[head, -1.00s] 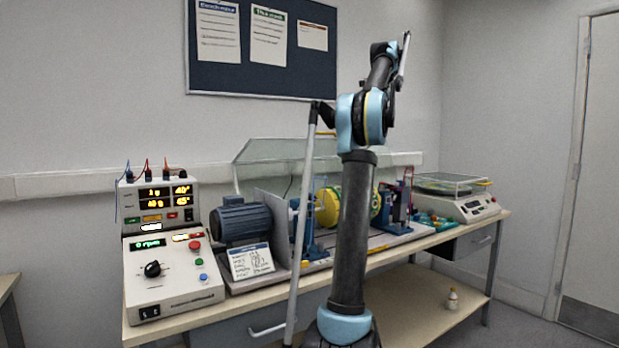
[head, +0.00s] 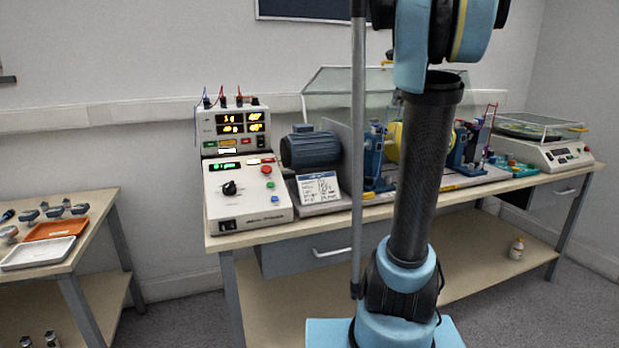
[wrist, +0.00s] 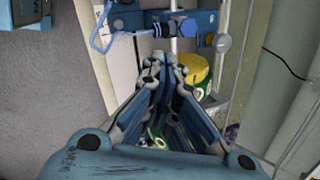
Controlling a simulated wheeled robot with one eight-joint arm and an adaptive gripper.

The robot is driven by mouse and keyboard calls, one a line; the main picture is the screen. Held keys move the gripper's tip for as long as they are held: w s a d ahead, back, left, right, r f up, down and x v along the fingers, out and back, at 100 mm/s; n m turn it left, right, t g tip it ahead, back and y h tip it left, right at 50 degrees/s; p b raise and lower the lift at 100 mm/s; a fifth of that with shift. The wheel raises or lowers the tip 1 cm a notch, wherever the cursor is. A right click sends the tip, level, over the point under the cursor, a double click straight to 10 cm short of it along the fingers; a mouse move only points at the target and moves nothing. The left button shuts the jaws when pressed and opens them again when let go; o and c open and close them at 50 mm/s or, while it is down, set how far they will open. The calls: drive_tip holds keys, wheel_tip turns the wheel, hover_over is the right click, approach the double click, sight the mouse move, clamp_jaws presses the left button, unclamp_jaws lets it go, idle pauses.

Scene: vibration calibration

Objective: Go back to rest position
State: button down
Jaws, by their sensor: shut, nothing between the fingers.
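My gripper (wrist: 163,66) shows in the wrist view with its fingertips together and nothing between them. It points at the bench area with the blue stands and a yellow rotor (wrist: 195,68), which lies just beyond the fingertips. I cannot tell whether the fingers touch anything. In the head view my arm stands upright in front of the bench, and its upper part runs out of the top of the picture. My gripper is not visible there.
The bench (head: 290,232) carries a control box (head: 245,195), a motor (head: 310,150), the rotor rig with a clear guard (head: 335,85) and a scale (head: 545,148). A side table (head: 85,240) with trays stands at the left.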

drive_tip(key=s+a+f+n, duration=0.3)
drive_tip(key=s+f+n, duration=0.3)
drive_tip(key=s+f, duration=0.4)
drive_tip(key=s+a+f+n+g+h, duration=0.1)
drive_tip(key=s+a+f+n, duration=0.3)
drive_tip(key=s+f, duration=0.6)
drive_tip(key=s+a+f+n, duration=0.3)
drive_tip(key=s+f+n, duration=0.4)
drive_tip(key=f, duration=1.1)
drive_tip(key=s, duration=0.3)
drive_tip(key=shift+a+f+n+h, duration=0.2)
drive_tip(key=shift+a+n+h, duration=0.1)
